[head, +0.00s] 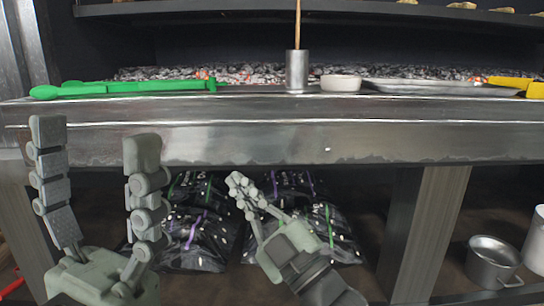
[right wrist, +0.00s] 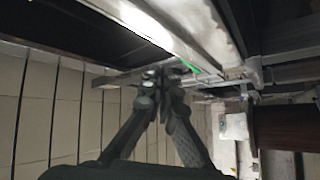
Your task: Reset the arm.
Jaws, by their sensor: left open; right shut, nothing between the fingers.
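My left gripper (head: 97,150) is open and empty, its two grey fingers pointing up in front of the grill counter's left part. My right gripper (head: 238,180) is shut with nothing between its fingers. It points up and to the left, below the counter's front edge and in front of the dark bags. In the right wrist view its fingertips (right wrist: 162,72) meet near the middle of the picture, with the counter's edge above them.
The metal counter (head: 200,140) holds green tongs (head: 130,88), a metal cup (head: 297,72) with a stick, a small bowl (head: 341,83), a tray (head: 425,88) and a yellow-handled tool (head: 515,83). Dark bags (head: 205,215) and a pot (head: 492,262) sit below.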

